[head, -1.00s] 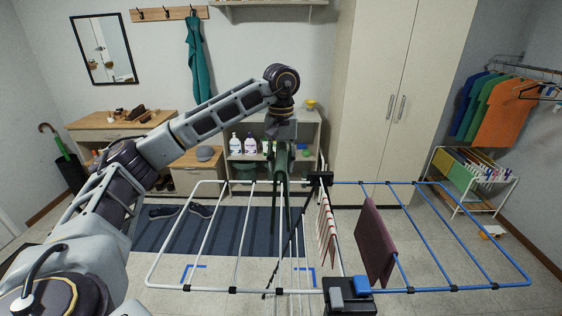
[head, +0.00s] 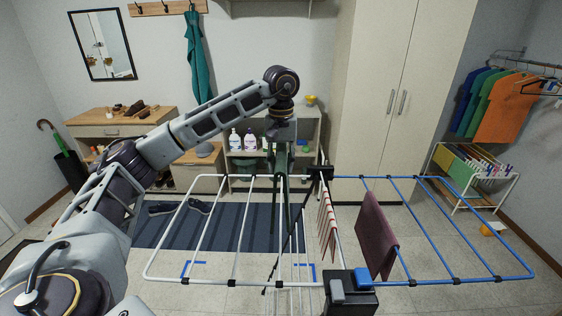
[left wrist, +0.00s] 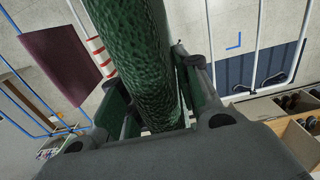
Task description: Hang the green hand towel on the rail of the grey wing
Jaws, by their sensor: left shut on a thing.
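The green hand towel (left wrist: 140,60) is a dark, rolled-looking length of textured cloth in the left wrist view, running between the fingers of my left gripper (left wrist: 158,118). My left gripper (head: 282,150) is shut on it above the drying rack. In the head view the towel (head: 283,185) hangs narrow and dark among the rails of the pale grey-white wing (head: 236,228). Whether it touches a rail I cannot tell. My right gripper is not in view.
The blue wing (head: 470,233) carries a maroon cloth (head: 376,236). A red-and-white striped cloth (head: 327,225) hangs near the rack's middle. A dark box with grey and blue blocks (head: 350,293) is at the front. A blue striped mat (head: 225,228) lies beneath the pale wing.

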